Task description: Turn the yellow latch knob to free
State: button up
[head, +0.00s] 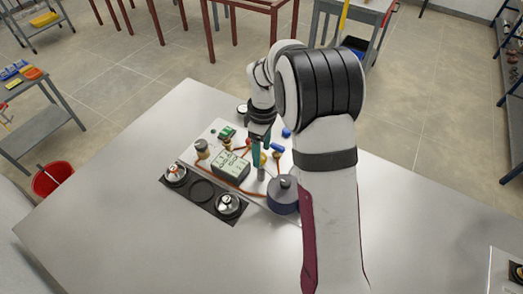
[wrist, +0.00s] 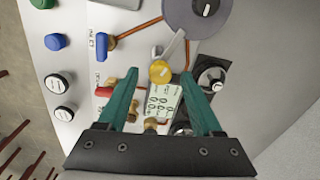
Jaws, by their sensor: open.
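The yellow latch knob (wrist: 160,71) sits near the middle of the wrist view, with a grey lever-like piece beside it running up toward a large grey round part (wrist: 198,12). In the head view the knob (head: 263,159) is small and partly hidden by my fingers. My gripper (wrist: 160,86) has teal fingers, open and empty. In the wrist view the knob lies between and slightly beyond the fingertips. In the head view my gripper (head: 260,148) points down over the panel. I cannot tell whether a finger touches the knob.
A digital display (head: 230,166) stands left of the knob. Red and blue handles, orange lines and round gauges crowd the white panel (head: 213,134). A dark strip (head: 212,206) with round canisters lies in front. The table's left side (head: 110,190) is clear.

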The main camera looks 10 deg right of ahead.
jog(key=shift+f, duration=0.55)
grip_shut()
jog(key=m, duration=0.4)
jog(key=shift+s, duration=0.1)
jog(key=m, duration=0.4)
jog(key=shift+m, duration=0.4)
jog(key=m, duration=0.4)
jog(key=shift+t, duration=0.3)
jog(key=shift+m, duration=2.4)
